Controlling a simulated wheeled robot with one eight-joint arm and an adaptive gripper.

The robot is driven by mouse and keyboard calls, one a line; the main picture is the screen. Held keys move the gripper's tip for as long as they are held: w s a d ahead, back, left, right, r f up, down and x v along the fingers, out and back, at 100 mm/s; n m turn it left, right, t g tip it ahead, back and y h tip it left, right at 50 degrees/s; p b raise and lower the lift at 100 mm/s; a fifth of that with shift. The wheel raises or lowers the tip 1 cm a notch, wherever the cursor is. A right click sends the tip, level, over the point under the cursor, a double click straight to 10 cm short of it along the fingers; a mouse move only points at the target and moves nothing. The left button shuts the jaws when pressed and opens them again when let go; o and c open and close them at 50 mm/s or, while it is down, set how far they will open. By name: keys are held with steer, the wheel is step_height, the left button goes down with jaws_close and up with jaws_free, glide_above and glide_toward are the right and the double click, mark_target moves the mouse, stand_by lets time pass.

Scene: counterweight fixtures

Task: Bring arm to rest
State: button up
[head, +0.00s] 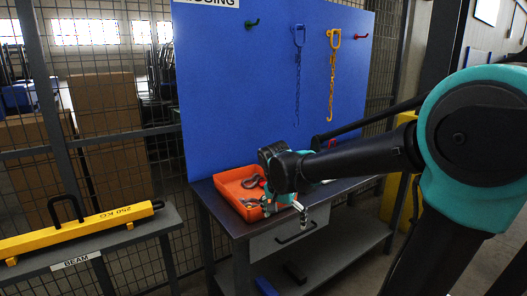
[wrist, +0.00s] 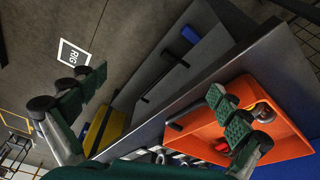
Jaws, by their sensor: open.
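My arm reaches in from the right in the head view. My gripper (head: 284,208) is over the workbench, in front of the orange tray (head: 228,178) and hiding part of it. In the wrist view my gripper (wrist: 152,104) has its two fingers spread wide apart with nothing held between them. The orange tray (wrist: 292,142) is behind the right finger there. Dark shackles (head: 251,182) lie in the tray. I cannot tell the exact height of the fingertips above the bench.
A blue board (head: 230,80) behind the bench carries a blue chain (head: 297,85), a yellow chain sling (head: 333,75), and green (head: 252,22) and red (head: 361,36) hooks. A yellow 250 KG beam (head: 90,228) lies on the left stand. Mesh fencing stands behind.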

steer(key=s+d+f+n+t+y, duration=0.1)
steer(key=s+d+f+n, duration=0.5)
steer(key=s+d+f, duration=0.6)
steer(key=shift+t+y, duration=0.4)
steer(key=shift+s, duration=0.1)
